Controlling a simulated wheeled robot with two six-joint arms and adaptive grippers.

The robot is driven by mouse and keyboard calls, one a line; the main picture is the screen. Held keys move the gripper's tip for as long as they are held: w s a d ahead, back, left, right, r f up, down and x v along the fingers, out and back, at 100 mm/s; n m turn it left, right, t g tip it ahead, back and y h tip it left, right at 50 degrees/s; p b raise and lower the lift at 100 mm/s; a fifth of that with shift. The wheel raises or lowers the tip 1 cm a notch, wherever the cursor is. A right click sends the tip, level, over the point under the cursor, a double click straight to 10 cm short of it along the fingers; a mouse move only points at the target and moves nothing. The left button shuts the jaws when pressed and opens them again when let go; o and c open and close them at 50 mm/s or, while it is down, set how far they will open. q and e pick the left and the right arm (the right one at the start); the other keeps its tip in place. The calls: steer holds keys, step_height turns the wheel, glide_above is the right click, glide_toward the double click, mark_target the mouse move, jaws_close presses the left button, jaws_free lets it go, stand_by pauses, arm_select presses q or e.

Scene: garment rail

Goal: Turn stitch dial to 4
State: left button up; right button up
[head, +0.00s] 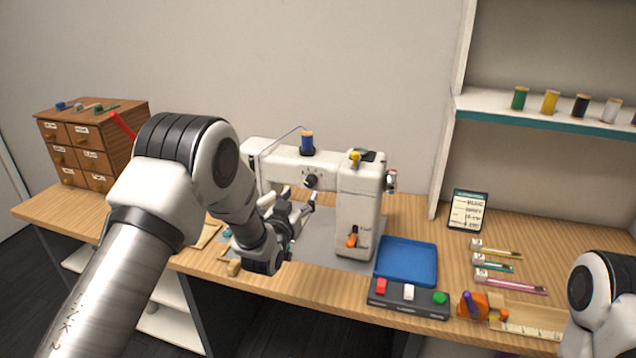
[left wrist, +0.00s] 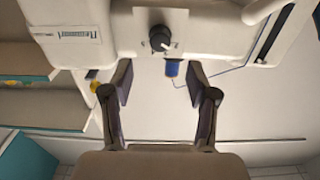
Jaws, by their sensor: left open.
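The white sewing machine (head: 358,205) stands on the table, and its black stitch dial (head: 312,181) is on the front of the upper arm. In the left wrist view, which looks upside down, the dial (left wrist: 160,40) is a round black knob with a pale pointer mark. Its numbers are too small to read. My left gripper (head: 300,204) is open and empty, in front of the machine just below the dial. In the wrist view its two fingers (left wrist: 160,82) stand apart, with the dial between and beyond them. My right gripper is out of view.
A blue thread spool (head: 307,143) sits on the machine's top. An orange lever (head: 352,238) is on its front. A blue tray (head: 406,261) and a button box (head: 408,298) lie to the right. A wooden drawer cabinet (head: 92,145) stands at the left.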

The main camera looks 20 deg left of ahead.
mark_target(309, 184)
arm_select(q)
steer(key=w, duration=0.2)
steer(key=w+p, duration=0.1)
steer(key=w, duration=0.3)
steer(key=shift+w+d+f, duration=0.25)
steer(key=shift+w+d, duration=0.1)
steer(key=shift+w, duration=0.3)
steer(key=shift+a, duration=0.3)
jaws_close()
